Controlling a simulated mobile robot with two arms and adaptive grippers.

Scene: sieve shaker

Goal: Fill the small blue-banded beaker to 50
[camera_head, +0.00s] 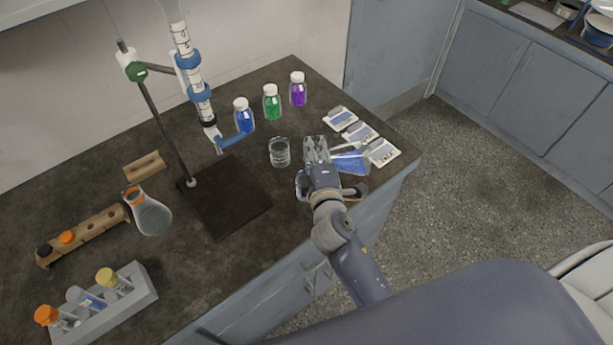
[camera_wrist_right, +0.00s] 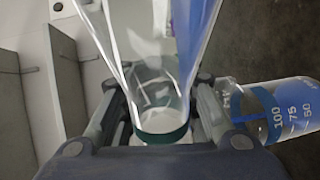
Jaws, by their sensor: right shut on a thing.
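My right gripper (camera_head: 319,168) is shut on a clear glass vessel (camera_head: 316,148) near the bench's right edge. In the right wrist view this vessel (camera_wrist_right: 155,55) widens away from the jaws, with a dark teal band near them. Beside it is a second glass vessel with a blue band, blue area and marks 100, 75, 50 (camera_wrist_right: 278,112); it appears as a blue, tapered shape in the head view (camera_head: 350,162). I cannot tell whether it holds liquid. A small clear beaker (camera_head: 279,153) stands left of the gripper. My left gripper is out of view.
A burette (camera_head: 186,60) with a blue tap hangs on a stand (camera_head: 222,205). Blue (camera_head: 243,115), green (camera_head: 271,102) and purple (camera_head: 298,90) bottles stand behind. An orange-banded flask (camera_head: 152,216) and tube racks are left. Flat packets (camera_head: 360,134) lie at right.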

